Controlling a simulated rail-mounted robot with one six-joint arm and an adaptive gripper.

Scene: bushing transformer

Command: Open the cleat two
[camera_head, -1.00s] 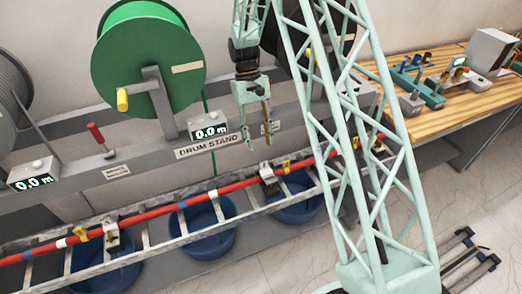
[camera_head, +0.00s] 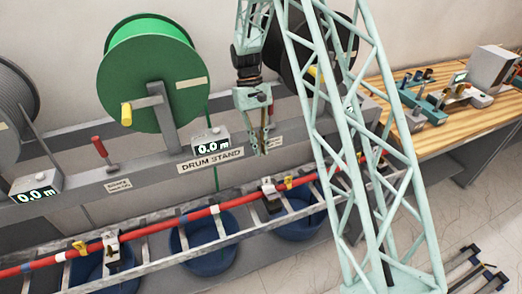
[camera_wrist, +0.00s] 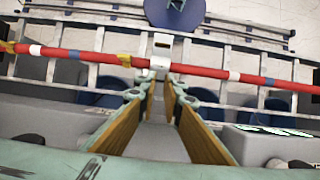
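A cleat (camera_head: 270,194) clamps around the red cable (camera_head: 225,208) on the ladder-like rack in the head view. The same cleat (camera_wrist: 160,60) shows in the wrist view, ahead of the fingertips and between their lines. My gripper (camera_head: 260,150) points down above and behind this cleat, apart from it. In the wrist view my gripper (camera_wrist: 157,90) is open, with two tan-padded fingers and nothing between them. Another cleat (camera_head: 112,247) sits on the cable at the lower left. No number shows on the cleats, so I cannot tell which is two.
The drum stand (camera_head: 120,182) with a green drum (camera_head: 155,80) stands behind the rack. Blue tubs (camera_head: 205,250) are under the rack. A wooden workbench (camera_head: 465,120) with tools is at the right. A blue stool-like object (camera_wrist: 175,12) is beyond the rack.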

